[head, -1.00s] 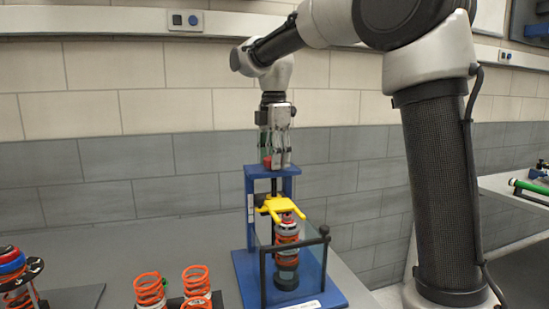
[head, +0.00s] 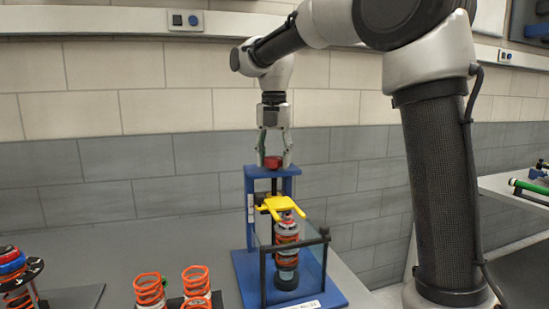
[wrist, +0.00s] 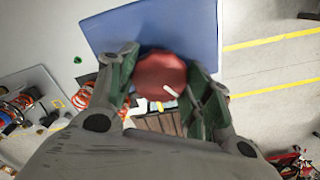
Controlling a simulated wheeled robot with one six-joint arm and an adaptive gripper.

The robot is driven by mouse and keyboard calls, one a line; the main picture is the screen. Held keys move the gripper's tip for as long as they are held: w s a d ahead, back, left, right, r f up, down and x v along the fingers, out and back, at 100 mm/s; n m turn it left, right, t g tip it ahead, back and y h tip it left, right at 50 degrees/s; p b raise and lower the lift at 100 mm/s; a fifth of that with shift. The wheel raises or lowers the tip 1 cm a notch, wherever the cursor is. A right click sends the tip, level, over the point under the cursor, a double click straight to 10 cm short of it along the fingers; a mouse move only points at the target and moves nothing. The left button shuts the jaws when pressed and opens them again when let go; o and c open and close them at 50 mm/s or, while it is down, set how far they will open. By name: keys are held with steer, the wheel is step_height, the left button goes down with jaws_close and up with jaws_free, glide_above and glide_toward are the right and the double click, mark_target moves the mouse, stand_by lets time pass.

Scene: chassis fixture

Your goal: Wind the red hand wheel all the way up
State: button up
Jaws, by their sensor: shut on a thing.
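The red hand wheel (head: 272,163) sits on top of the blue spring press frame (head: 250,207). My gripper (head: 273,159) points straight down over it, with one finger on each side, shut on the wheel. In the wrist view the wheel (wrist: 160,77) is round with a white mark towards its lower right, and the fingers (wrist: 160,85) grip it from left and right. Below the top plate, the yellow fork (head: 281,206) sits just above a shock absorber with an orange spring (head: 287,254). The fork's exact gap to the spring is hard to tell.
A clear guard with a black frame (head: 325,262) stands before the press. Loose orange springs (head: 196,281) stand at the front left. A strut assembly (head: 15,275) lies at the far left. A tiled wall stands behind.

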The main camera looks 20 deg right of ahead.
steer(key=n, duration=0.3)
steer(key=shift+n, duration=0.4)
steer(key=n, duration=0.4)
steer(key=o, duration=1)
steer(key=shift+c, duration=0.2)
